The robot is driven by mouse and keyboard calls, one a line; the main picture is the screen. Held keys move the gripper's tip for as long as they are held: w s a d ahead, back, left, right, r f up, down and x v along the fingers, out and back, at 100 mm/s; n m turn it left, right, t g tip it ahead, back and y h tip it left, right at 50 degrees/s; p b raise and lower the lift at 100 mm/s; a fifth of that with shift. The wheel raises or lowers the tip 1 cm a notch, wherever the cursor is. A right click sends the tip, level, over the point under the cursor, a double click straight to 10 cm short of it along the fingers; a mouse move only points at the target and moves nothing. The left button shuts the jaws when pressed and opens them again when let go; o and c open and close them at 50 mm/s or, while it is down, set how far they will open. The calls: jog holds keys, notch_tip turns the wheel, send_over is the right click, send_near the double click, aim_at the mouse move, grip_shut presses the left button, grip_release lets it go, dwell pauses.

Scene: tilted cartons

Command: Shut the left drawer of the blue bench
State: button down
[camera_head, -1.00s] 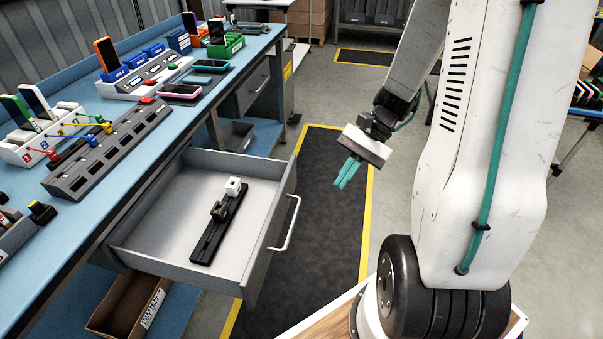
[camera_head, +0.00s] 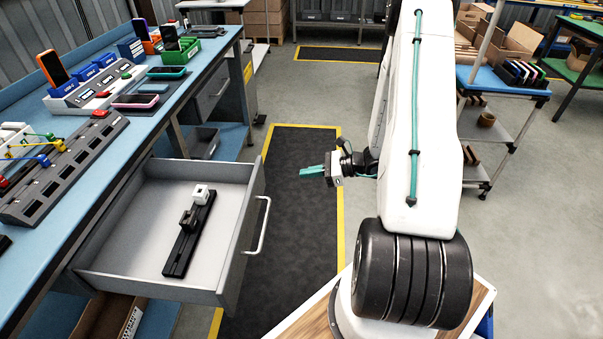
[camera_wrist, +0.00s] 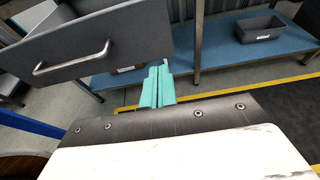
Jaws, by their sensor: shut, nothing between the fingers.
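The left drawer (camera_head: 125,258) of the blue bench (camera_head: 80,168) is pulled far out, its grey front facing right with a pale bar handle (camera_head: 262,225). A black rail-like fixture (camera_head: 187,245) with a white block lies inside it. My gripper (camera_head: 312,171), with teal fingers, is shut and empty. It is to the right of the drawer front, apart from it, above the dark mat. In the wrist view the teal fingers (camera_wrist: 157,86) point toward the bench, and the drawer front (camera_wrist: 100,45) with its handle (camera_wrist: 72,58) shows at the upper left.
A second, shut drawer (camera_head: 213,90) is farther along the bench. A grey bin (camera_head: 204,142) sits on the lower shelf, and a cardboard box (camera_head: 108,318) is below the open drawer. The yellow-edged mat (camera_head: 290,215) is clear. A cart (camera_head: 500,85) stands at right.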

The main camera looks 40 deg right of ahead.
send_near(263, 178)
jog(key=x, duration=0.5)
jog(key=shift+s+a, duration=0.1)
jog(key=shift+s, duration=0.05)
jog(key=shift+w+a, duration=0.5)
jog(key=shift+w, duration=0.05)
